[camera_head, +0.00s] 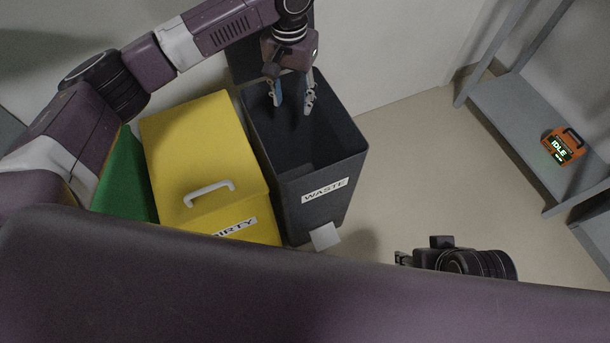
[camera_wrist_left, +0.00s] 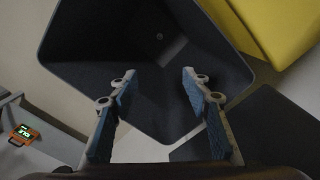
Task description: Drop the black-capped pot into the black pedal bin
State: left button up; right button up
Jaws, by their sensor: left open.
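The black pedal bin (camera_head: 345,152), labelled WASTE, stands with its top open. Its raised dark lid (camera_head: 243,62) is at the back. My left gripper (camera_head: 294,98) is open and empty, pointing down over the bin's opening. The left wrist view looks between the two spread fingers (camera_wrist_left: 155,88) into the bin (camera_wrist_left: 95,50). A small dark round spot (camera_wrist_left: 159,37) shows inside the bin; I cannot tell whether it is the black-capped pot. I see the pot nowhere else. Part of my right wrist and gripper (camera_head: 401,258) shows at the lower right, its fingers mostly hidden.
A yellow bin (camera_head: 190,150) labelled DIRTY stands directly left of the black bin, with a green bin (camera_head: 125,175) beyond it. A pale pedal (camera_head: 325,236) is at the black bin's foot. A grey shelf (camera_head: 510,110) at right holds an orange IDLE device (camera_head: 562,147). Floor between is clear.

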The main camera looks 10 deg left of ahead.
pick_arm(q)
notch_tip(320, 180, up, 9)
dwell(0.7)
